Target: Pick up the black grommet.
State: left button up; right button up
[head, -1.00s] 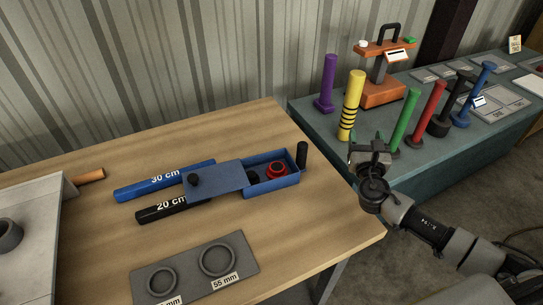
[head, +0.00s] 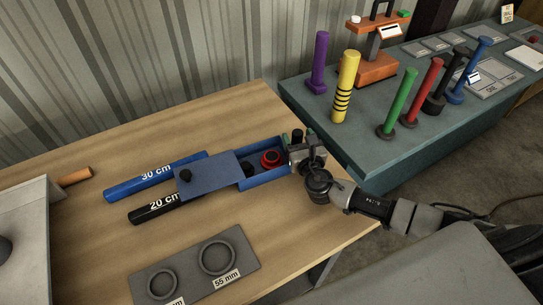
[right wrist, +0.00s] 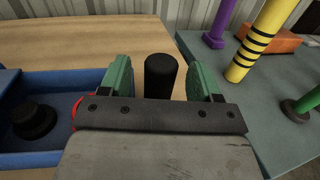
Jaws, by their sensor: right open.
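A small black piece with a flanged base, which looks like the black grommet (head: 250,168), sits in the open part of the blue box (head: 263,181), beside a red ring (head: 270,158). It also shows in the right wrist view (right wrist: 33,120), at the left. My right gripper (head: 297,139) is open at the box's right end, apart from the grommet. In the right wrist view, a black upright post (right wrist: 161,76) appears between its green-padded fingers (right wrist: 162,80); contact cannot be told. The red ring is mostly hidden there. My left gripper is not in view.
A blue lid (head: 210,173) with a black knob (head: 185,175) covers the box's left part. Blue (head: 130,186) and black (head: 145,214) labelled bars lie left. A grey ring plate (head: 190,268) lies in front. A teal bench (head: 350,145) with coloured posts stands right.

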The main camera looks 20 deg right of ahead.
jog(key=shift+w+d, duration=0.1)
jog(key=shift+w, duration=1.2)
grip_shut()
